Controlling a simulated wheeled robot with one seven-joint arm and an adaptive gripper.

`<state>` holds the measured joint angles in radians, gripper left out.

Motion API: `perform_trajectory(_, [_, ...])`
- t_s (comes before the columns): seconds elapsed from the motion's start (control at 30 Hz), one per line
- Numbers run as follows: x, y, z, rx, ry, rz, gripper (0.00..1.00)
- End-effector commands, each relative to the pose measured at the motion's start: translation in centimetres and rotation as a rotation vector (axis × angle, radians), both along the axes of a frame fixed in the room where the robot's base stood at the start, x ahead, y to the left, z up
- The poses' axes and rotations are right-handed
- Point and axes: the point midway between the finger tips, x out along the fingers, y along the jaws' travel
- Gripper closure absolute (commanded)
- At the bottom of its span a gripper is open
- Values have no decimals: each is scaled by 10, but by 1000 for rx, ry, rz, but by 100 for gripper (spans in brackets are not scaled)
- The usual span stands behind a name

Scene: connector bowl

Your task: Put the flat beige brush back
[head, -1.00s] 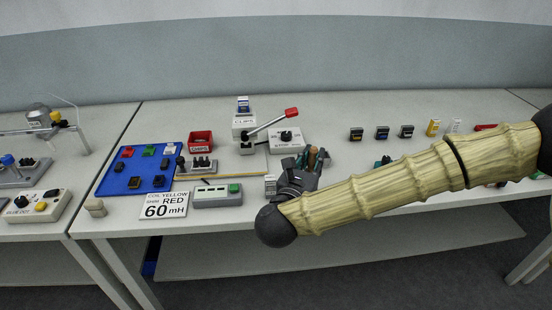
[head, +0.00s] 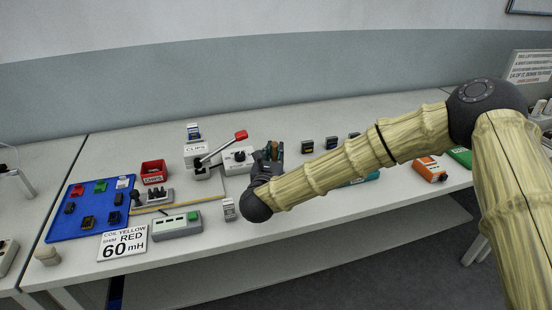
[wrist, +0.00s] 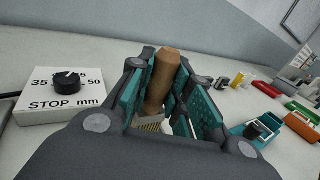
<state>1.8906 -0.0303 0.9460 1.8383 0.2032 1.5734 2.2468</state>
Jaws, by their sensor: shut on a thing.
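A brush with a brown wooden handle (wrist: 164,74) and pale beige bristles (wrist: 150,123) stands between my fingers in the wrist view, bristles down and a little tilted. My gripper (wrist: 160,85), with teal finger pads, is shut on it. In the head view my gripper (head: 268,160) is over the bench, just right of the white stop box (head: 238,158); the brush there is small and mostly hidden by the fingers. What is directly below the bristles is hidden by my gripper.
The stop box also shows at left in the wrist view (wrist: 68,95). A teal item (wrist: 252,134) and an orange item (wrist: 302,126) lie to the right. A small white box (head: 229,209) stands near the front edge, left of my arm. A lever press (head: 203,165) stands behind.

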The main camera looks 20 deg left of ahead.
Motion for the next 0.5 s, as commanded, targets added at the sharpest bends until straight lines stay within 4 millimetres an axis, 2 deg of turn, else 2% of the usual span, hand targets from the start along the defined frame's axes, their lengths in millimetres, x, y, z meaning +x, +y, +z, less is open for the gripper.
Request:
perform_trajectory(0.1, [9,0,0,0,-1,1,100])
perform_trajectory(0.23, [11,1,-4,0,0,2,100])
perform_trajectory(0.5, [10,2,-32,-1,0,3,100])
